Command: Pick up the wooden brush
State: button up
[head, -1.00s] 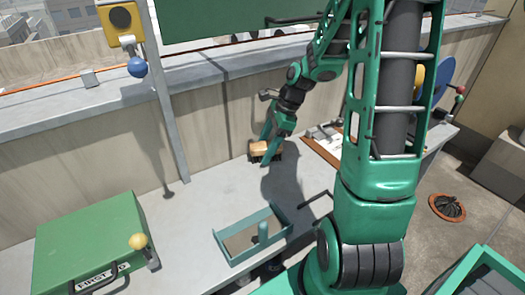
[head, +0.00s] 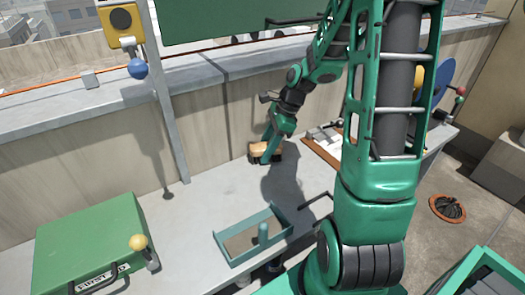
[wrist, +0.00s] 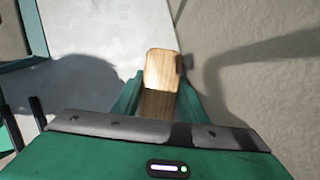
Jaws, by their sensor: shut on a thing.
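The wooden brush (head: 262,149) has a tan wooden back and dark bristles. It is at the back of the grey bench, close to the parapet wall, in the head view. My gripper (head: 269,148) is shut on the brush from above. In the wrist view the brush's wooden back (wrist: 161,72) shows between the two green fingers (wrist: 158,98). Its bristles are hidden there. I cannot tell whether the brush touches the bench.
A green first aid case (head: 90,245) lies at the left of the bench. A teal open tray (head: 232,262) with an upright handle stands at the front. A clipboard (head: 322,150) lies right of the brush. A grey post (head: 170,120) rises behind the bench.

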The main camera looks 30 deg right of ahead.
aim_at(262, 146)
jog(key=shift+r, duration=0.5)
notch_tip(262, 146, up, 3)
jog(key=shift+r, duration=0.2)
jog(key=s+a+r, duration=0.6)
jog(key=a+r, duration=0.1)
jog(key=a, duration=0.3)
